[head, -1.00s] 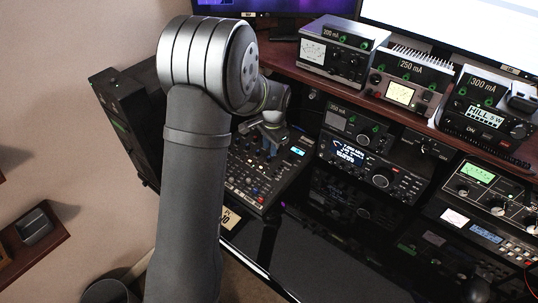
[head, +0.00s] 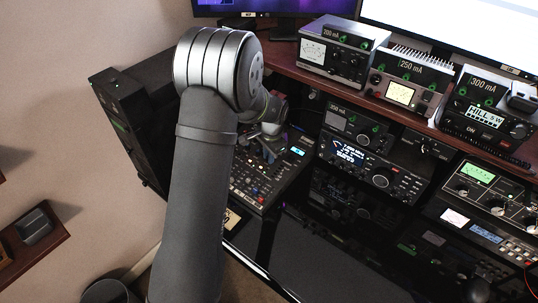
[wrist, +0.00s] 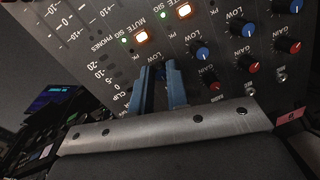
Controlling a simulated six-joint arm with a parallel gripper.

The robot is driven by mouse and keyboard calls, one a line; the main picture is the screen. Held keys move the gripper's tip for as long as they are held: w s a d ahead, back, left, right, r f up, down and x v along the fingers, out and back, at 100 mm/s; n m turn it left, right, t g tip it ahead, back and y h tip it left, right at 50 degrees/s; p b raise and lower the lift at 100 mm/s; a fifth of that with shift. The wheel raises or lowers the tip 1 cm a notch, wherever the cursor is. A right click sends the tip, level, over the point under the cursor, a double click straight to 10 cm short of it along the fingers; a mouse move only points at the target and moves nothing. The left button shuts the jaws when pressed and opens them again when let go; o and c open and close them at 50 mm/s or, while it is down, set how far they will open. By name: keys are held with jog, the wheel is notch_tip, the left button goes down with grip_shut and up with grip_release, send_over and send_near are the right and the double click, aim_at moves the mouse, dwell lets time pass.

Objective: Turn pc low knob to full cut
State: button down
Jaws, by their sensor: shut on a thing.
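The mixer (head: 262,180) lies on the desk to the right of my arm in the head view. Its panel of knobs and labels fills the upper wrist view. My gripper (wrist: 161,86) reaches the panel with its two blue fingers close together, shut on a small knob between them. That knob is mostly hidden by the fingers, so its pointer and label cannot be read. In the head view my gripper (head: 268,150) is over the upper part of the mixer, its tips hard to make out.
Neighbouring blue low knobs (wrist: 202,54) and red gain knobs stand close to the right of the fingers in the wrist view. Lit mute buttons (wrist: 141,36) are just above. Radios (head: 375,165) stand right of the mixer; a dark box (head: 125,120) stands left.

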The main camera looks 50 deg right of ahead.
jog(key=n, duration=0.7)
jog(key=shift+w+d+g, duration=0.1)
jog(key=shift+g, duration=0.3)
jog(key=n, duration=0.6)
jog(key=shift+n+g, duration=0.3)
jog(key=shift+g, duration=0.1)
jog(key=n, duration=0.7)
jog(key=shift+w+g, duration=0.1)
jog(key=shift+g, duration=0.3)
jog(key=n, duration=0.6)
jog(key=shift+h, duration=0.3)
jog(key=c, duration=1.7)
grip_release()
